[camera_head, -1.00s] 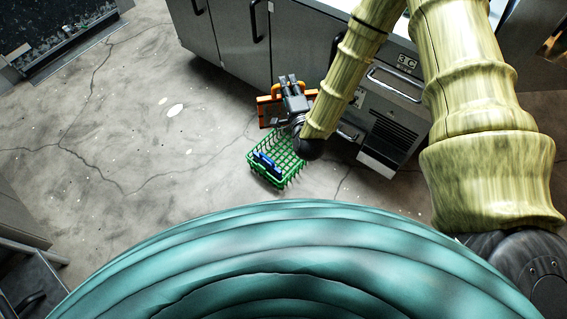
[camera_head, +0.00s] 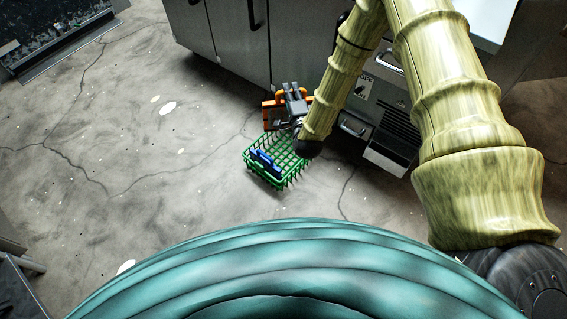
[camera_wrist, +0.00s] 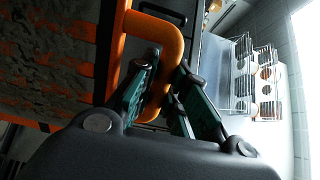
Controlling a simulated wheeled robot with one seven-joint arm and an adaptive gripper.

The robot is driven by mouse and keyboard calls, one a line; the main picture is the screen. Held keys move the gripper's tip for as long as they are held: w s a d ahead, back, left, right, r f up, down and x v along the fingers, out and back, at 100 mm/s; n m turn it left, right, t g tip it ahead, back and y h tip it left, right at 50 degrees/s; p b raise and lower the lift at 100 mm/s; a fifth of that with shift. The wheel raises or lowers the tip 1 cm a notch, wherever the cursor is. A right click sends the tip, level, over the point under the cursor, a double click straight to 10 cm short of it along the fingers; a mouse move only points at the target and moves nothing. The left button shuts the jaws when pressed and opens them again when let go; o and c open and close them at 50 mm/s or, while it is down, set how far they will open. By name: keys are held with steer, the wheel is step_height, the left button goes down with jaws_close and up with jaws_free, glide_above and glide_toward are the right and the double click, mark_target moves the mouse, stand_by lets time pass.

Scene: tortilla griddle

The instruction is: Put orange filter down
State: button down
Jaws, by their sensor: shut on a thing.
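The orange filter (camera_head: 268,118) shows in the head view as an orange frame with a grey panel, beside the cabinet front. In the wrist view its orange frame (camera_wrist: 118,50) and dirty grey panel (camera_wrist: 50,55) fill the left side. My gripper (camera_head: 292,92) is shut on the filter's orange handle; in the wrist view the fingers (camera_wrist: 160,92) close around the curved handle (camera_wrist: 172,45). The filter's lower edge is partly hidden behind the green basket, so I cannot tell whether it touches the floor.
A green wire basket (camera_head: 291,172) with a blue object (camera_head: 265,161) in it lies just in front of the filter. Grey cabinets (camera_head: 228,45) stand behind. A counter with wire racks (camera_wrist: 265,80) shows at right in the wrist view. The floor (camera_head: 130,140) at left is mostly clear.

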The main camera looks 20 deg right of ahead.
steer(key=w+d+f+b, duration=0.2)
steer(key=w+f+b, duration=0.3)
steer(key=f+b, duration=0.7)
steer(key=w+d+f+h+b, duration=0.1)
steer(key=w+f+b, duration=0.4)
steer(key=f+b, duration=0.8)
steer(key=w+d+f+m+b, duration=0.1)
steer(key=w+d+f+b, duration=0.2)
steer(key=f+b, duration=1)
step_height(320, 180, down, 8)
steer(key=shift+w+f+h, duration=0.2)
steer(key=shift+w+h, duration=0.1)
steer(key=shift+w, duration=0.9)
steer(key=shift+f, duration=0.15)
steer(key=c, duration=1.4)
jaws_free()
steer(key=shift+c, duration=0.2)
steer(key=s+a+p, duration=0.1)
steer(key=s+p, duration=0.3)
steer(key=s, duration=0.8)
steer(key=shift+a+p, duration=0.4)
